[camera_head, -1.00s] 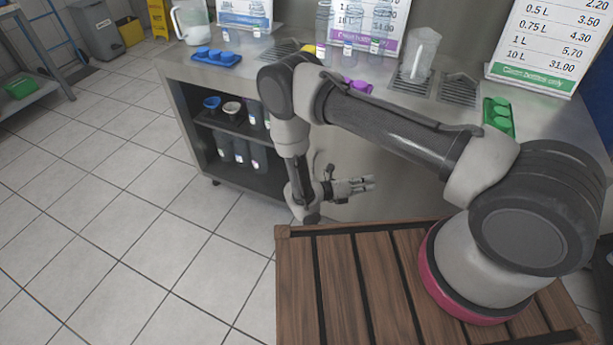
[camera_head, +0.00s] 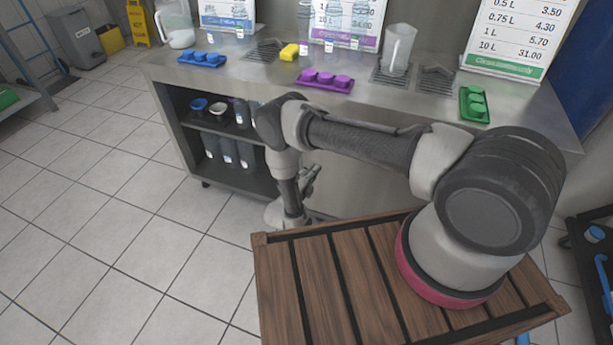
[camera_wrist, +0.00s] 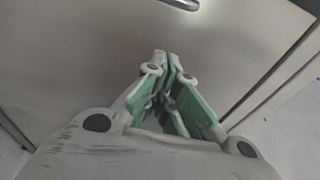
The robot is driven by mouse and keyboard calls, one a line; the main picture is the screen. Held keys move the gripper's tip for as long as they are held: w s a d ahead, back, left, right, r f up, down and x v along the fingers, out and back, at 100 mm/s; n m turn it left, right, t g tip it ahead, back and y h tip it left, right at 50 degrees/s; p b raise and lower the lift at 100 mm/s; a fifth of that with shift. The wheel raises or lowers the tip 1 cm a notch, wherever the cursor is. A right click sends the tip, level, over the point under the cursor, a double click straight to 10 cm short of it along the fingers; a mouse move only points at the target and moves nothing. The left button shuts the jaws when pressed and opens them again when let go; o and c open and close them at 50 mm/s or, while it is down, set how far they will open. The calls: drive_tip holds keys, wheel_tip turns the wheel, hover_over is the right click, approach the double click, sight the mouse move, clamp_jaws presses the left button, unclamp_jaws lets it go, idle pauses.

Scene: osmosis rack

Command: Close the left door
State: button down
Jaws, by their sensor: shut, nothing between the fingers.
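The steel counter cabinet (camera_head: 345,190) has its left compartment (camera_head: 228,128) open, with cups and bottles on its shelves. My gripper (camera_head: 309,178) is low in front of the cabinet, just right of this opening, partly hidden by my arm. In the wrist view my gripper (camera_wrist: 166,62) is shut and empty, its fingertips together and pointing at a plain grey metal panel (camera_wrist: 75,50). A metal handle (camera_wrist: 182,3) shows at that view's top edge. I cannot tell whether this panel is the left door, or whether the fingertips touch it.
A wooden slatted platform (camera_head: 317,290) is in front of the cabinet. The tiled floor (camera_head: 110,235) at left is clear. On the countertop are blue (camera_head: 201,58), purple (camera_head: 323,80) and green (camera_head: 474,103) trays and a clear jug (camera_head: 397,48). A dark rack (camera_head: 590,235) stands at right.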

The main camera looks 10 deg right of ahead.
drive_tip(key=shift+w+a, duration=0.2)
drive_tip(key=shift+w, duration=0.55)
drive_tip(key=shift+w+a, duration=0.2)
drive_tip(key=shift+w, duration=0.5)
drive_tip(key=shift+w+a, duration=0.2)
drive_tip(key=shift+w, duration=0.55)
